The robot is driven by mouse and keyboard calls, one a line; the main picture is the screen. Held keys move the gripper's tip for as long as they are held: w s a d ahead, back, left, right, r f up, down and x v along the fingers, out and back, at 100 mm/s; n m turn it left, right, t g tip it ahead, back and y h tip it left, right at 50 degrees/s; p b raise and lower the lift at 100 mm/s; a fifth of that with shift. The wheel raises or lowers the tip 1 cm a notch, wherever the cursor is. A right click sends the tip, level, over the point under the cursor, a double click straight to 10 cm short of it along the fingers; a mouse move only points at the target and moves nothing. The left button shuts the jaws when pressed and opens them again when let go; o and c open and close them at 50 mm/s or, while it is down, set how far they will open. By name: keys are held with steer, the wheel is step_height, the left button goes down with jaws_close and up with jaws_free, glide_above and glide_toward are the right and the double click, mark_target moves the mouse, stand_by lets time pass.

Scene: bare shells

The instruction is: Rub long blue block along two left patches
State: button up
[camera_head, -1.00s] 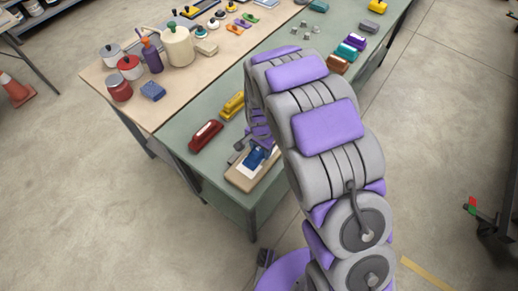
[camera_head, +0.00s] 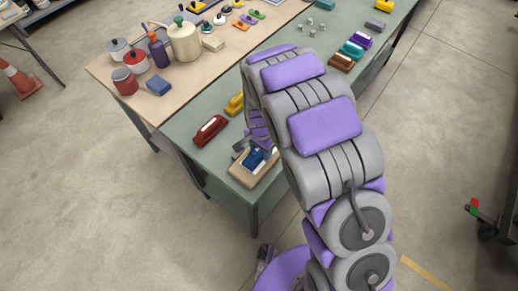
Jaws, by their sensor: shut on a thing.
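A blue block (camera_head: 254,161) is at my gripper (camera_head: 251,152), low over a tan board (camera_head: 242,176) at the near corner of the green table. My gripper is shut on the blue block. My arm covers the right part of the board, so only its left part shows. A pale area shows beside the block, but I cannot make out separate patches. I cannot tell whether the block touches the board.
A red block (camera_head: 211,130) and a yellow block (camera_head: 235,103) lie on the green table (camera_head: 188,118) beyond the board. Pots, bottles and a small blue block (camera_head: 159,86) stand on the tan table (camera_head: 115,77). Several coloured blocks line the table's right side.

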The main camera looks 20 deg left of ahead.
steer(key=shift+w+d, duration=0.25)
steer(key=shift+w, duration=0.3)
steer(key=shift+w+d, duration=0.25)
steer(key=shift+w, duration=0.3)
steer(key=shift+s+a+p, duration=0.2)
steer(key=shift+s+a, duration=0.1)
steer(key=shift+s, duration=0.5)
steer(key=shift+s+a+p, duration=0.2)
steer(key=shift+s+a, duration=0.1)
steer(key=shift+s, duration=0.45)
steer(key=shift+w+d, duration=0.25)
steer(key=shift+w, duration=0.55)
steer(key=shift+r, duration=0.15)
steer(key=shift+r+p, duration=1.3)
steer(key=shift+r, duration=2.1)
